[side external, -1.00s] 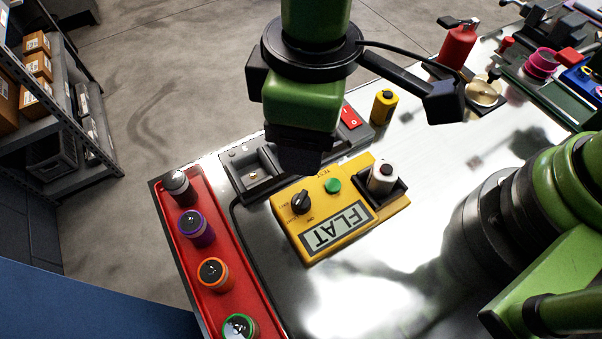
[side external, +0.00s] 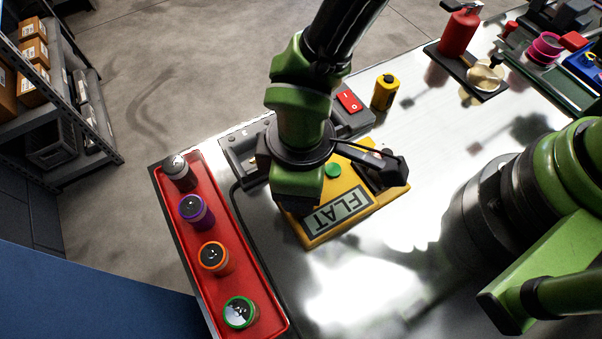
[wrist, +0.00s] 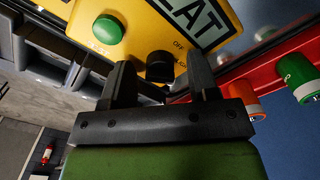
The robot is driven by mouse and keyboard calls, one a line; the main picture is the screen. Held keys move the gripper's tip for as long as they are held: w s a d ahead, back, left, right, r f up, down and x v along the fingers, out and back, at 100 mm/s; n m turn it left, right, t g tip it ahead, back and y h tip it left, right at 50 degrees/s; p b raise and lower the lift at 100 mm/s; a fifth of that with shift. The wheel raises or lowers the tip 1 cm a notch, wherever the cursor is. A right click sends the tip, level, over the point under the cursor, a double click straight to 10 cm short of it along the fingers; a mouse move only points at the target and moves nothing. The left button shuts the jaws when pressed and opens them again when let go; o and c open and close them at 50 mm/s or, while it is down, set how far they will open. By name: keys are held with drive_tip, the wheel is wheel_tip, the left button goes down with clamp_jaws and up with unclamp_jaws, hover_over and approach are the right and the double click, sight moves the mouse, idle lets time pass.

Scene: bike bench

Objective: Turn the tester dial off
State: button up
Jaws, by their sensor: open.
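The yellow tester (side external: 318,240) lies on the metal bench, its screen (side external: 338,210) reading FLAT. Its green button (side external: 333,170) shows beside my wrist. The black dial (wrist: 159,68) shows in the wrist view, near the printed OFF mark; its pointer direction is not clear. My gripper (wrist: 161,74) is open, with one finger on each side of the dial in that view. No contact between fingers and dial can be made out. In the side view my gripper (side external: 298,208) is over the tester's dial end and hides the dial.
A red tray (side external: 262,300) with several ringed cells stands left of the tester. A grey charger with a red switch (side external: 349,100) lies behind it. A yellow cell (side external: 385,92) stands nearby.

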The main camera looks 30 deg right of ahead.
drive_tip(key=shift+c, duration=0.3)
drive_tip(key=c, duration=0.9)
drive_tip(key=shift+o, duration=0.2)
drive_tip(key=shift+n, duration=0.3)
drive_tip(key=n, duration=1)
drive_tip(key=shift+n, duration=0.3)
drive_tip(key=o, duration=0.9)
